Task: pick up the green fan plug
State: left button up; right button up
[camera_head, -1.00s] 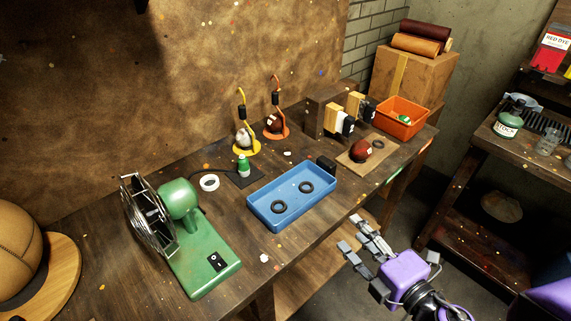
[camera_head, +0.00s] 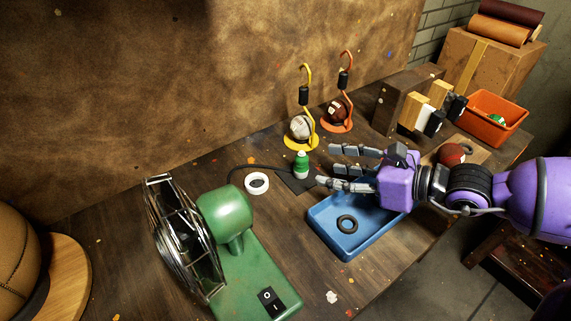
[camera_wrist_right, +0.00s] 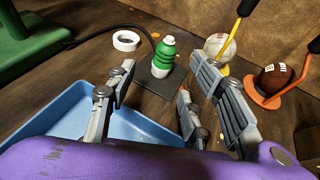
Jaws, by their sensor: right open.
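The green fan plug (camera_head: 301,165) stands upright on a dark mat (camera_head: 291,183), with a white top and a black cord at its base. It also shows in the right wrist view (camera_wrist_right: 164,58), beyond my fingers. My right gripper (camera_head: 327,166) is open and empty, its fingers pointing at the plug from the right, with a small gap. In the right wrist view the open fingers (camera_wrist_right: 152,92) spread over the blue tray. The green fan (camera_head: 225,222) stands at the front left. My left gripper is not in view.
A white tape roll (camera_head: 257,184) lies left of the plug. Yellow (camera_head: 300,144) and orange (camera_head: 337,126) hook stands with balls are behind it. An orange bin (camera_head: 497,139) is far right.

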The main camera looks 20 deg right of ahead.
aim_at(307, 164)
jog(key=shift+w+a+f, duration=0.25)
jog(key=shift+w+f, duration=0.05)
jog(key=shift+w, duration=0.3)
jog(key=shift+w+a+f, duration=0.1)
jog(key=shift+w+a, duration=0.4)
jog(key=shift+w, duration=0.05)
jog(key=shift+b+x, duration=0.3)
jog(key=shift+x, duration=1.75)
jog(key=shift+d, duration=0.1)
jog(key=shift+c, duration=0.2)
jog(key=c, duration=1.1)
jog(key=shift+o, duration=0.2)
